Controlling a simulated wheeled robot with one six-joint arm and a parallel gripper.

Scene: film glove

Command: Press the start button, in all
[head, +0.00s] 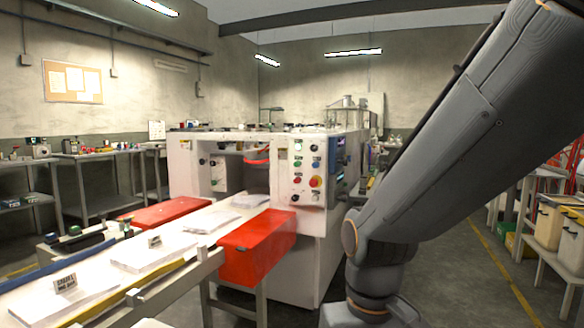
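A white machine (330,245) stands in the middle of the head view. Its front face has a control panel (307,150) with several small coloured buttons and knobs. A larger red button (316,182) sits low on the panel's right, with a yellowish surround. I cannot read the labels, so I cannot tell which is the start button. My arm crosses the right of the view, in front of the machine's right side. My gripper is outside the view.
A conveyor table (195,240) with stacks of thin film or paper runs from the machine to the front left. A red box-like guard (257,247) juts out below the panel. Workbenches (100,155) line the left wall. Shelves with bins (548,222) stand at right. Floor shows beside them.

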